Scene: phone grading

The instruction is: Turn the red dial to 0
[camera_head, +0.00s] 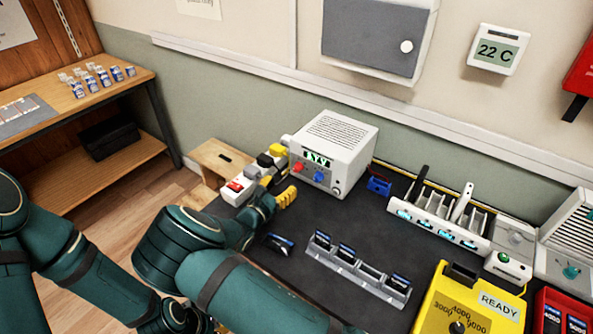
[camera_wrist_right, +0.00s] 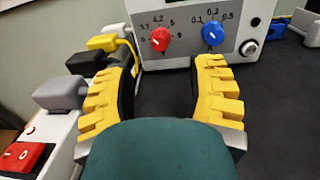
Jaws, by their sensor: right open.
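The red dial (camera_head: 297,167) is on the front of a white power supply box (camera_head: 338,143), left of a blue dial (camera_head: 318,177). In the right wrist view the red dial (camera_wrist_right: 161,39) has printed numbers around it, with 0 at its lower left; its exact pointer setting is too small to read surely. My right gripper (camera_wrist_right: 164,75) is open and empty, its yellow fingers apart below and in front of the red dial, not touching it. In the head view my right gripper (camera_head: 273,196) is just before the box. My left gripper (camera_head: 190,320) is low at the bottom edge, partly hidden.
A power strip with a red switch (camera_head: 235,186) and several plugs stands left of the box. A loose phone (camera_head: 280,242) and a grey rack (camera_head: 345,262) lie on the dark bench. A yellow device (camera_head: 450,292) stands at lower right. The bench right of the box is partly clear.

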